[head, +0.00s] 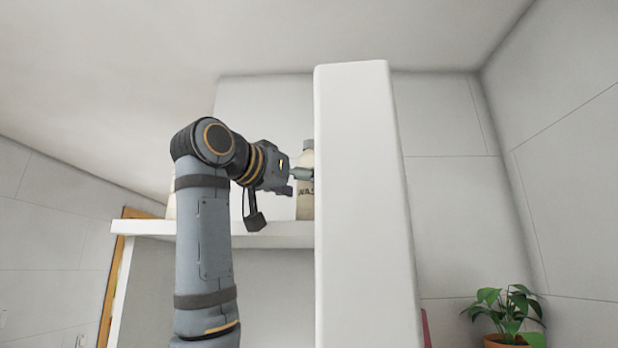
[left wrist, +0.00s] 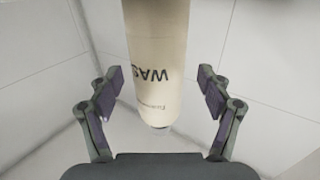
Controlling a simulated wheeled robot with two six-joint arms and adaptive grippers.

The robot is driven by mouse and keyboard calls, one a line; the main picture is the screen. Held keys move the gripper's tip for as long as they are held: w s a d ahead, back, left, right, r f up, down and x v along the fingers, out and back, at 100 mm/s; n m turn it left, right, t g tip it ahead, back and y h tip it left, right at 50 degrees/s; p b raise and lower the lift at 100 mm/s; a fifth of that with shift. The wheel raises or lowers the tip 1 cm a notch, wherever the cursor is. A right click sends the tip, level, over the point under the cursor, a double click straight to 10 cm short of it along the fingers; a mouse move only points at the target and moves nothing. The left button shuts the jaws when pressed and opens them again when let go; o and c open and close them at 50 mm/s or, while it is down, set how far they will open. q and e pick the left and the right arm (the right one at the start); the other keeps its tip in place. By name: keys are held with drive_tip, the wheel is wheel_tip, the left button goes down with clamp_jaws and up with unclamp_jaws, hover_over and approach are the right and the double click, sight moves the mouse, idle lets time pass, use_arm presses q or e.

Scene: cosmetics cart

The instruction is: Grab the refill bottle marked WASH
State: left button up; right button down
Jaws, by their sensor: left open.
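The refill bottle (head: 306,205) is cream-coloured and stands on a white shelf. Dark letters show on it, partly cut off in the head view. In the left wrist view the bottle (left wrist: 155,50) appears upside down, with "WAS" readable and the rest turned out of sight. My left gripper (head: 304,174) reaches the bottle from the left. In the left wrist view my left gripper (left wrist: 160,82) is open, with one finger on each side of the bottle and a visible gap to both. My right gripper is not in view.
The white shelf (head: 275,241) runs behind my left arm. A tall white upright hides the bottle's right side; I cannot tell what it belongs to. A potted plant (head: 508,310) stands at the lower right. Tiled walls close off the back and sides.

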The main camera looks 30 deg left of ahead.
sight(305, 141)
use_arm(q)
drive_tip(key=shift+w+d+f, duration=0.1)
drive_tip(key=shift+w+d, duration=0.05)
drive_tip(key=shift+w, duration=0.05)
drive_tip(key=shift+s, duration=0.25)
drive_tip(key=c, duration=1.5)
drive_tip(key=shift+w+r, duration=0.1)
drive_tip(key=shift+r, duration=0.15)
drive_tip(key=shift+r, duration=4.8)
